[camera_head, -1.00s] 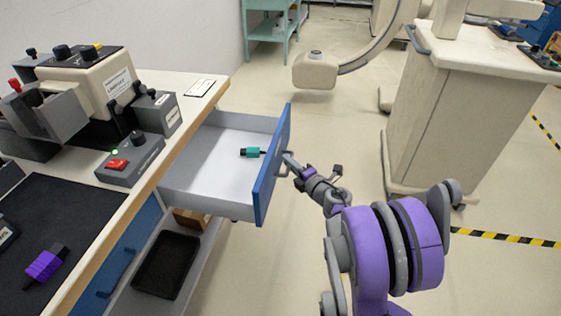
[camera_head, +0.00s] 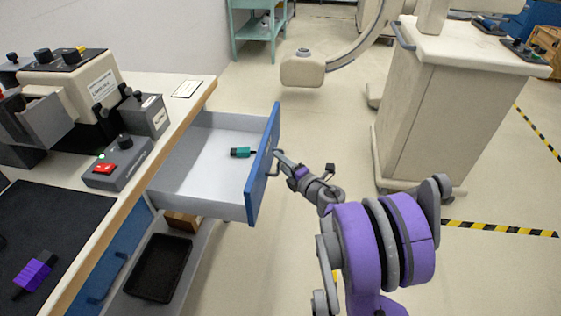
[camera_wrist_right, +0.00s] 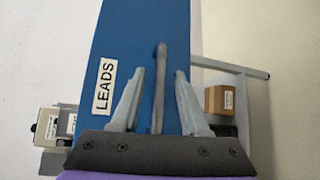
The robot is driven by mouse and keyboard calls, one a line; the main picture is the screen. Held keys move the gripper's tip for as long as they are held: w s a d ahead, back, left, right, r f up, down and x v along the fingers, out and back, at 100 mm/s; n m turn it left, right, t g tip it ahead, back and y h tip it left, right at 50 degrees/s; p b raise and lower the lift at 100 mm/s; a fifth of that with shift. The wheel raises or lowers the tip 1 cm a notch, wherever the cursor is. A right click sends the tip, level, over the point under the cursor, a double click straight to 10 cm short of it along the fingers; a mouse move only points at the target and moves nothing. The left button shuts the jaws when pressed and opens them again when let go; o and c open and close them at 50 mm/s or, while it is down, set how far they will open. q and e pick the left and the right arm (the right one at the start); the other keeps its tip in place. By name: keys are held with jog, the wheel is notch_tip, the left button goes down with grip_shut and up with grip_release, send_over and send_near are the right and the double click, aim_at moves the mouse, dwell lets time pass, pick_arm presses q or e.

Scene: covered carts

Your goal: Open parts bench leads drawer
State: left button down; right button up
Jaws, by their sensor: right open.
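The leads drawer (camera_head: 205,160) stands pulled well out of the bench, its grey inside in plain view. A teal connector (camera_head: 241,152) lies in it. Its blue front (camera_head: 262,165) carries a grey bar handle (camera_head: 276,162). In the right wrist view the blue front (camera_wrist_right: 148,30) bears a "LEADS" label (camera_wrist_right: 104,86). My right gripper (camera_head: 281,158) is at the handle. In the wrist view its two fingers (camera_wrist_right: 158,75) stand apart, one on each side of the handle bar (camera_wrist_right: 158,95), with gaps on both sides. My left gripper is not in view.
The bench top (camera_head: 150,170) holds a control box with a red switch (camera_head: 104,168) and a dark mat (camera_head: 45,230) with a purple connector (camera_head: 34,272). Below is a black tray (camera_head: 158,268). A beige cart (camera_head: 440,110) stands right. Floor between is clear.

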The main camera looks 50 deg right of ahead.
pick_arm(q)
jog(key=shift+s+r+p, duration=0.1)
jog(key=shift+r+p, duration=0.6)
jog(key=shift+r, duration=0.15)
pick_arm(e)
jog(key=v, duration=1)
jog(key=w+a+r+m+g+h, duration=0.2)
jog(key=a+r+m+h, duration=0.3)
jog(key=m, duration=0.6)
jog(key=s+a+f+m+g+y, duration=0.25)
jog(key=s+a+f, duration=0.2)
jog(key=a, duration=0.35)
jog(key=s+a+f+m+g+y, duration=0.2)
jog(key=s+a+f+g+y, duration=0.15)
jog(key=s+a, duration=0.35)
jog(key=s+a+f+m+g+y, duration=0.2)
jog(key=s+a+f+g, duration=0.15)
jog(key=a, duration=0.55)
pick_arm(q)
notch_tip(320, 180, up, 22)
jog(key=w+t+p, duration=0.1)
jog(key=p, duration=1.8)
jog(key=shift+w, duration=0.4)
pick_arm(e)
notch_tip(320, 180, up, 21)
jog(key=w, duration=0.1)
jog(key=shift+r+t, duration=0.15)
jog(key=shift+t, duration=0.3)
